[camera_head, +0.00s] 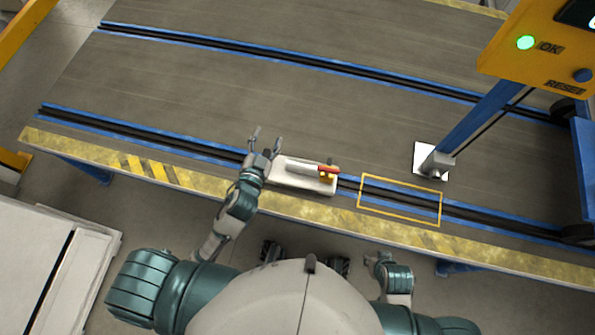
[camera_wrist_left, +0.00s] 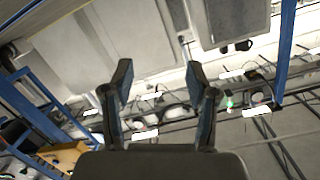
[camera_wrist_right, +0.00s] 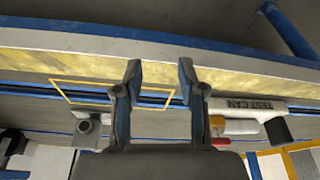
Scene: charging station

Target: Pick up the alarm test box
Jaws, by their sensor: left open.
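No object in view carries the name alarm test box. A pale tray (camera_head: 285,180) lies near the front edge of the table, holding a white cylinder (camera_head: 301,168) with a red end and a small yellow part. In the right wrist view the tray (camera_wrist_right: 222,104) reads "TEST CAN". My left gripper (camera_head: 267,139) is open and empty, just left of the tray, its fingers pointing away from me. In the left wrist view its fingers (camera_wrist_left: 160,85) are apart. My right gripper (camera_head: 378,259) is low before the table edge; its fingers (camera_wrist_right: 160,75) are apart and empty.
A yellow panel (camera_head: 520,72) with a lit green OK light and a RESET button stands at the upper right on a blue post (camera_head: 480,120). A yellow outlined rectangle (camera_head: 400,182) is marked right of the tray. The table (camera_head: 190,90) behind is clear.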

